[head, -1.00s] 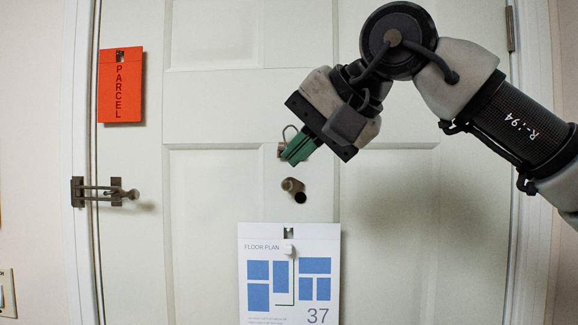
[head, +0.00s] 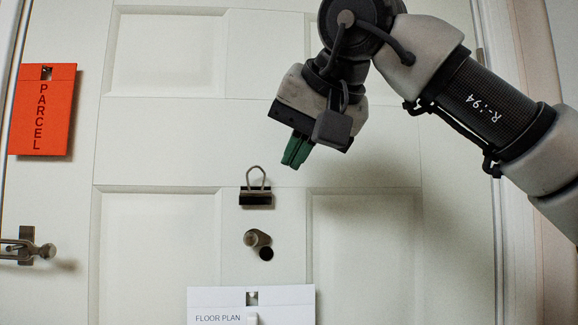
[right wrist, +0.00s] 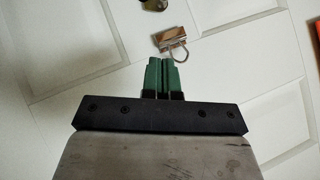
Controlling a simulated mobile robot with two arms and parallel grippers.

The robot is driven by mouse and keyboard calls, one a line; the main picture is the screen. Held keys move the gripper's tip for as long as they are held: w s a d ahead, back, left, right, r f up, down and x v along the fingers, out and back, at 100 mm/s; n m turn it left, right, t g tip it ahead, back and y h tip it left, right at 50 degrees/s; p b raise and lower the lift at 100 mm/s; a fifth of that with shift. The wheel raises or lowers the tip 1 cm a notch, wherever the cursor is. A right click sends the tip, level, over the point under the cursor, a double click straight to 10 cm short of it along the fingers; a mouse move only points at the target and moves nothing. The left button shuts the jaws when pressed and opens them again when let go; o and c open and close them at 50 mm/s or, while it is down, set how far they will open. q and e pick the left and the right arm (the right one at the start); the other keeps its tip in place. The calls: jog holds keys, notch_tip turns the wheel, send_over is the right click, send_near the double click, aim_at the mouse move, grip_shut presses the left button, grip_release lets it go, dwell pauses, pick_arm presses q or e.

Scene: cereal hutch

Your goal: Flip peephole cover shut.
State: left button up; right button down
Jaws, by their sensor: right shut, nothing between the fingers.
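The peephole is a dark round hole (head: 266,254) in the white door, and its round metal cover (head: 257,238) sits just above and left of it, leaving the hole showing. In the right wrist view, part of the peephole fitting (right wrist: 153,4) is cut off by the top edge. My right gripper (head: 292,164), with green fingers, is shut and empty. It is above and slightly right of the cover in the head view. Its fingertips (right wrist: 164,61) point toward a binder clip in the wrist view. My left gripper is not in view.
The binder clip (head: 256,198) with a wire loop is on the door between my gripper and the peephole. A floor plan sheet (head: 215,303) hangs below. An orange PARCEL tag (head: 60,110) and a metal latch (head: 27,246) are at left. The right panel is bare.

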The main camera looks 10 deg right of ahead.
jog(key=p+x, duration=0.1)
jog(key=x, duration=0.6)
jog(key=shift+w, duration=0.15)
jog(key=f, duration=0.1)
jog(key=a+f, duration=0.1)
jog(key=f, duration=0.1)
jog(key=shift+w+a+f, duration=0.2)
jog(key=shift+w+a, duration=0.05)
jog(key=shift+w, duration=0.05)
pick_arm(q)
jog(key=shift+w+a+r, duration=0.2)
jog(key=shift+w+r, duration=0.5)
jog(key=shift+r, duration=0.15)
pick_arm(e)
jog(key=shift+s+a+f, duration=0.1)
jog(key=shift+a+f, duration=0.05)
jog(key=shift+f, duration=0.3)
